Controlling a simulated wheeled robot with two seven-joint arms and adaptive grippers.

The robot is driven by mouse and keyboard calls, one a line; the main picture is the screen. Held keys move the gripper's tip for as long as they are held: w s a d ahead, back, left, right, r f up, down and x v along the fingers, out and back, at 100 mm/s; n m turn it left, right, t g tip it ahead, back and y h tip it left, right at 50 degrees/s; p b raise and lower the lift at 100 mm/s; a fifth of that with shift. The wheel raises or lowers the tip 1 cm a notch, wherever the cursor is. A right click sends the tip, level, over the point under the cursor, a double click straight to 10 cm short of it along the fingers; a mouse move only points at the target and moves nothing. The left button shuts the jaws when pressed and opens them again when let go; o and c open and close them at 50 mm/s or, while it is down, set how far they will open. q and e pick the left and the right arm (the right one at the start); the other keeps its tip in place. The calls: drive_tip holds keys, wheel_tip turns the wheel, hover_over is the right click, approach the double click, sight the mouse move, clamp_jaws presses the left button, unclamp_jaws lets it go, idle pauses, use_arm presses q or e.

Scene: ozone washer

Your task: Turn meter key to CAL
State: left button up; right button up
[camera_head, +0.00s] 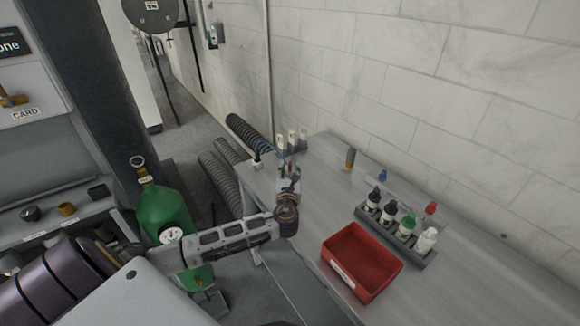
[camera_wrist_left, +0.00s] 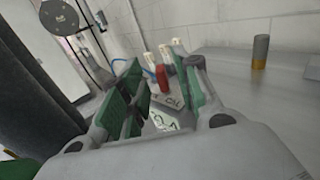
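The meter (camera_wrist_left: 170,120) shows between my left gripper's fingers in the left wrist view, with a pale plate and dark markings that I cannot read for certain. A red upright piece (camera_wrist_left: 162,77), which looks like the meter key, stands at its far side. My left gripper (camera_wrist_left: 160,85) is open, with green-padded fingers apart on either side of the meter and the red piece. I see no clear contact with the red piece. In the head view my left gripper (camera_head: 288,190) is at the table's far left end and hides most of the meter. My right gripper is not in view.
A red bin (camera_head: 338,274) and a rack of dropper bottles (camera_head: 429,254) stand on the grey table (camera_head: 325,205). White-topped pieces (camera_head: 292,138) stand behind the meter. A green gas cylinder (camera_head: 160,207) with a gauge is left of the table. Ribbed hoses (camera_head: 220,180) lie behind.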

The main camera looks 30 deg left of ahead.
use_arm(q)
drive_tip(key=v, duration=0.8)
drive_tip(key=shift+s, duration=0.15)
idle(0.5)
